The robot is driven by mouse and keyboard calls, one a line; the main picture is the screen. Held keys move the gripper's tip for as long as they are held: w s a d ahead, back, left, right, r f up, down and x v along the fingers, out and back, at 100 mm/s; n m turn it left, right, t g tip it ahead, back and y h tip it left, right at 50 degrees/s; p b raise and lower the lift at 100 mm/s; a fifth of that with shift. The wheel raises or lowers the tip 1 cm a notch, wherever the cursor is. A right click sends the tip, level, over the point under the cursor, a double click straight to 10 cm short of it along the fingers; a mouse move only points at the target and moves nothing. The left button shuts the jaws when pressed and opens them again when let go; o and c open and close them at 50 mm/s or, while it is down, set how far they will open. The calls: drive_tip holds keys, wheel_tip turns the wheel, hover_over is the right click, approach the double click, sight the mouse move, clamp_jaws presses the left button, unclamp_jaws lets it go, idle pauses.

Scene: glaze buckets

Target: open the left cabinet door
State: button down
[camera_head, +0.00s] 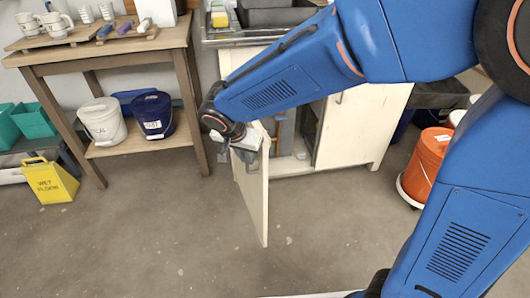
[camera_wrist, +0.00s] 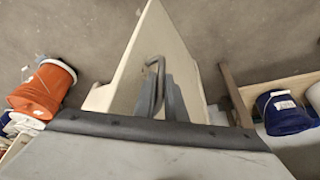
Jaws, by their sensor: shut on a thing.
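The left cabinet door (camera_head: 252,195) is cream white and stands swung well out from the cabinet (camera_head: 352,130), seen nearly edge-on in the head view. The wrist view shows the door panel (camera_wrist: 130,75) with its grey bar handle (camera_wrist: 152,82). My gripper (camera_head: 248,150) is at the upper part of the door and shut on the handle; its fingers show in the wrist view (camera_wrist: 172,98). The cabinet's left opening shows grey contents (camera_head: 285,132). My arm hides the cabinet's upper left part.
A wooden table (camera_head: 105,52) with white (camera_head: 103,122) and dark blue (camera_head: 152,115) buckets on its shelf stands left of the door. An orange bucket (camera_head: 425,165) stands right. The floor before the door is clear.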

drive_tip(key=a+m+h, duration=0.1)
drive_tip(key=a+m, duration=0.2)
drive_tip(key=a, duration=0.9)
drive_tip(key=shift+w+a+r+m+g, duration=0.2)
drive_tip(key=shift+w+a+m+g, duration=0.1)
drive_tip(key=shift+a+m, duration=0.1)
drive_tip(key=shift+d, duration=0.1)
drive_tip(key=c, duration=1.8)
unclamp_jaws()
drive_tip(key=shift+w, duration=0.1)
drive_tip(key=shift+s+f, duration=0.1)
drive_tip(key=shift+s, duration=0.1)
drive_tip(key=v, duration=1.7)
